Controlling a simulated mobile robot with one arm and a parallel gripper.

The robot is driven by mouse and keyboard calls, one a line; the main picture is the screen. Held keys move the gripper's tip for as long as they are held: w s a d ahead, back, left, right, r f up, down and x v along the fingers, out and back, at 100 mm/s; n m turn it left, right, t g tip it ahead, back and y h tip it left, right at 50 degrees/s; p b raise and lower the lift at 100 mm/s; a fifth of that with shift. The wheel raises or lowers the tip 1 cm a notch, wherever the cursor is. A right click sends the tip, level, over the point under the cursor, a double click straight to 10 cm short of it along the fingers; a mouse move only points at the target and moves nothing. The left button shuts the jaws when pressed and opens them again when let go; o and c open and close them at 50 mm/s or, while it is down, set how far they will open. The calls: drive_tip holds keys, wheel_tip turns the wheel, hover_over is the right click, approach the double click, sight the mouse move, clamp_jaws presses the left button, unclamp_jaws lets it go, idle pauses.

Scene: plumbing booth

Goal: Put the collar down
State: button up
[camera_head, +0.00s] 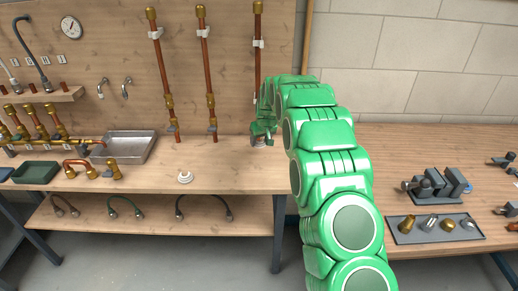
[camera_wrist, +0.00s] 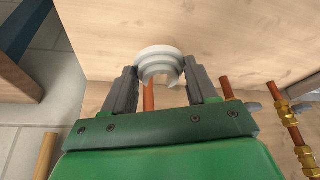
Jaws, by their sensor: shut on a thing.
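A white stepped collar (camera_wrist: 158,58) sits between the two grey fingers of my gripper (camera_wrist: 163,84) in the wrist view. The fingers are shut on its sides. In the head view my gripper (camera_head: 262,132) is low over the right end of the left bench, in front of the right-hand copper pipe. The held collar is mostly hidden there, and I cannot tell whether it touches the bench. A second white collar (camera_head: 185,177) lies on the bench near its front edge, apart from my gripper.
The wooden bench (camera_head: 225,164) is clear around the loose collar. Upright copper pipes (camera_head: 207,75) stand at its back. A metal tray (camera_head: 128,147) and a copper bend (camera_head: 80,165) are to the left. A right-hand table holds a vise (camera_head: 435,185) and a parts tray (camera_head: 408,238).

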sight(258, 152)
drive_tip(key=shift+w+a+f, duration=0.15)
drive_tip(key=shift+w+f, duration=0.65)
drive_tip(key=shift+f, duration=0.2)
drive_tip(key=shift+w+a+f, duration=0.1)
drive_tip(key=shift+w+f, duration=0.7)
drive_tip(key=shift+f, duration=1.8)
drive_tip(key=shift+f, duration=0.1)
drive_tip(key=o, duration=1.1)
drive_tip(key=shift+r, duration=0.2)
